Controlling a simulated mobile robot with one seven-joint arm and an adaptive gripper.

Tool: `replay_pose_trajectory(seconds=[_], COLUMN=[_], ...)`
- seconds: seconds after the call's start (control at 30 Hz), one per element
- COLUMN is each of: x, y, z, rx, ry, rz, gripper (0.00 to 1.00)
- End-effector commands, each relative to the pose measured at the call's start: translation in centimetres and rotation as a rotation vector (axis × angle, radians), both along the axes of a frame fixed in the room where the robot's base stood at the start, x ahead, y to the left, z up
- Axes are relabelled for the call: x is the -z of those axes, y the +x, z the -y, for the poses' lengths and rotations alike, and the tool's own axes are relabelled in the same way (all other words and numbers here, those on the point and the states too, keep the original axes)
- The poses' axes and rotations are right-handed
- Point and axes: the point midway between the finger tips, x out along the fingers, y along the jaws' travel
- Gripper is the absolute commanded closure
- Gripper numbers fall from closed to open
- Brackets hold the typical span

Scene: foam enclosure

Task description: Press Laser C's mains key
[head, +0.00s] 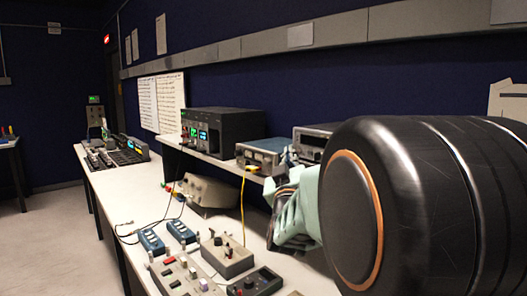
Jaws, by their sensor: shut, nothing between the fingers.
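No label reading Laser C is legible, and I cannot tell which unit it is or pick out its mains key. On the raised shelf stand a large black unit (225,131) with lit green and blue displays, a smaller box with a bluish front (262,155), and a grey unit (312,141) partly hidden by my arm. My gripper (283,192), pale green and dark, is shut and empty. In the picture it lies just below and right of the bluish-fronted box. Whether it touches anything is unclear. My large black arm link hides much of the right side.
The white bench (130,200) carries two blue boxes (152,241), a beige unit (209,191), a grey box with a knob (226,256) and a control panel (182,276). A yellow cable (243,205) hangs from the shelf. Floor at left is clear.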

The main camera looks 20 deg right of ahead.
Motion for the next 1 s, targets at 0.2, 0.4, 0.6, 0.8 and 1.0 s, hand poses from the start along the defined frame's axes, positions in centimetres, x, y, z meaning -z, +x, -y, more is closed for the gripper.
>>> replay_pose_trajectory(seconds=[0.2,0.4,0.6,0.8,1.0], x=[0.00,0.07,0.15,-0.01,-0.01], y=[0.00,0.03,0.21,0.30,0.30], z=[0.00,0.09,0.65,0.82,0.83], rx=[0.000,0.000,0.000,0.000,0.000], ry=[0.000,0.000,0.000,0.000,0.000], rz=[0.000,0.000,0.001,0.000,0.000], gripper=[1.00,1.00,1.00,1.00,1.00])
